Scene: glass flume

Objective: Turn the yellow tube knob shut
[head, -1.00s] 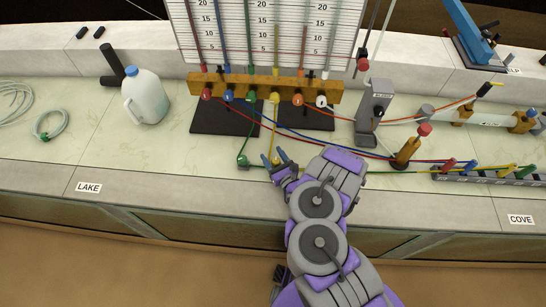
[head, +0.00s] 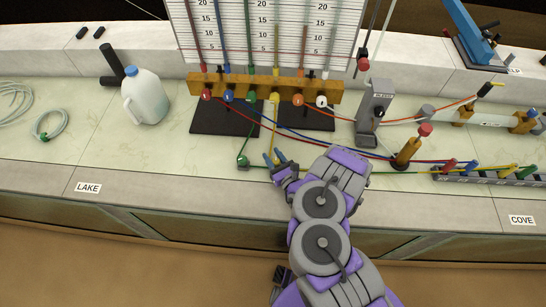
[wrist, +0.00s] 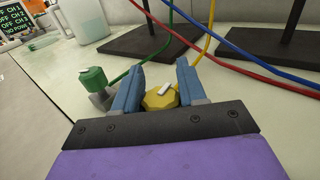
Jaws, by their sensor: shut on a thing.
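The yellow tube knob (wrist: 160,97) sits low on the bench, with a white bar mark across its top that points up and to the right in the wrist view. My gripper (wrist: 155,85) has its two blue fingers on either side of the knob and is shut on it. In the head view my gripper (head: 275,158) reaches the bench near its front edge, and its fingers mostly hide the knob. The yellow tube (head: 275,125) runs from the knob up to the wooden manifold. The inside contact faces are partly hidden.
A green knob (wrist: 93,79) stands just left of my gripper. Red and blue tubes (wrist: 265,65) cross the bench to the right. A white jug (head: 147,97), the wooden manifold (head: 240,88) and dark base plates (head: 225,118) stand behind. The bench left of the green knob is mostly clear.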

